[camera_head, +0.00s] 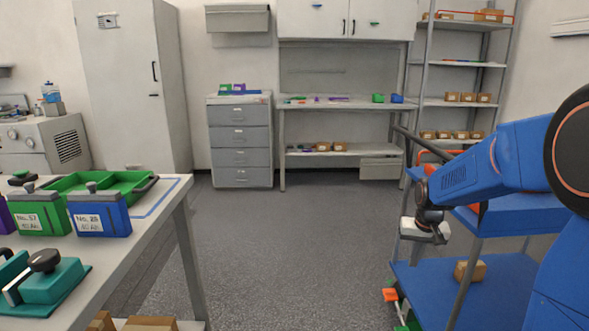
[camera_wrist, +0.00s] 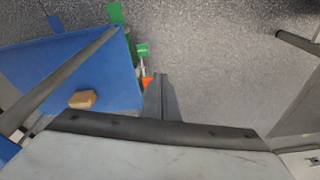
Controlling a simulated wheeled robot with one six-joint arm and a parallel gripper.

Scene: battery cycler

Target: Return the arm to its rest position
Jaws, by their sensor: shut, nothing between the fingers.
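My blue arm reaches in from the right of the head view, over the blue cart. My gripper (camera_head: 440,234) hangs at its end beside the cart's left post, with nothing in it. In the wrist view the two dark fingers of my gripper (camera_wrist: 162,96) stand together, pointing at the floor, with no object between them.
A blue cart (camera_head: 430,290) bears a brown box (camera_head: 471,271) on its lower shelf. Orange and green pieces lie near its left edge. A workbench (camera_head: 165,205) at left holds a green cell (camera_head: 40,222), a blue cell (camera_head: 98,220) and a teal fixture (camera_head: 52,283). Open floor lies between.

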